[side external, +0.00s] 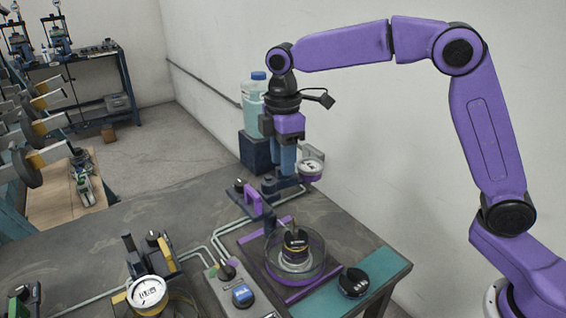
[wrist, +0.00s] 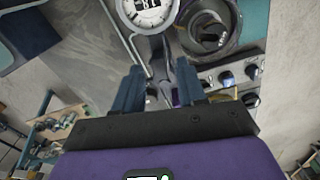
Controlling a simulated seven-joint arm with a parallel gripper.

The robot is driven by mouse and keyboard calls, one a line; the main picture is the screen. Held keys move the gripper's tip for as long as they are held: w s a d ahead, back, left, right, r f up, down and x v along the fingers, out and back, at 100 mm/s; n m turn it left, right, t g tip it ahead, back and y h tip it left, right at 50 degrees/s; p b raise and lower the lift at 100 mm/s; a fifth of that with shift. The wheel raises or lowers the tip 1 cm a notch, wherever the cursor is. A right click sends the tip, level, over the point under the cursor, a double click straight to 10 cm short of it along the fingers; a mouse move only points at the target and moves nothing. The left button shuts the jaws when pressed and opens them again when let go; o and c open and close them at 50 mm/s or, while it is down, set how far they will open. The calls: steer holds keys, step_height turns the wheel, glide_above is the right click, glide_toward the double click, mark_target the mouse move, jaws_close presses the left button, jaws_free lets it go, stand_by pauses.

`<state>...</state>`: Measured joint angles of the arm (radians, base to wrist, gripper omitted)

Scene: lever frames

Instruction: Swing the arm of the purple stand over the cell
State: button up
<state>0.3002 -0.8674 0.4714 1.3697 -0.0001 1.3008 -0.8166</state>
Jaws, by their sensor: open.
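The purple stand (side external: 252,198) is on the bench below my gripper. A white dial gauge (side external: 312,168) with a purple rim sits at its back right, beside my fingers; it also shows at the top of the wrist view (wrist: 148,12). The cell (side external: 295,262) is a round clear dish with a black-topped piece inside, in front of the dial, which is not over it. It also shows upper right in the wrist view (wrist: 222,48). My gripper (side external: 285,178) points down with its blue fingers apart. In the wrist view, a grey bar (wrist: 165,58) shows between the fingers; contact cannot be told.
A grey control box (side external: 242,297) with knobs stands in front left of the cell. A second dial stand (side external: 148,292) with yellow parts is farther left. A black knob (side external: 353,282) sits on the teal bench section (side external: 383,268). A bottle (side external: 254,108) on a dark block stands behind my gripper.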

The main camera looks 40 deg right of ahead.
steer(key=shift+f, duration=0.85)
jaws_close()
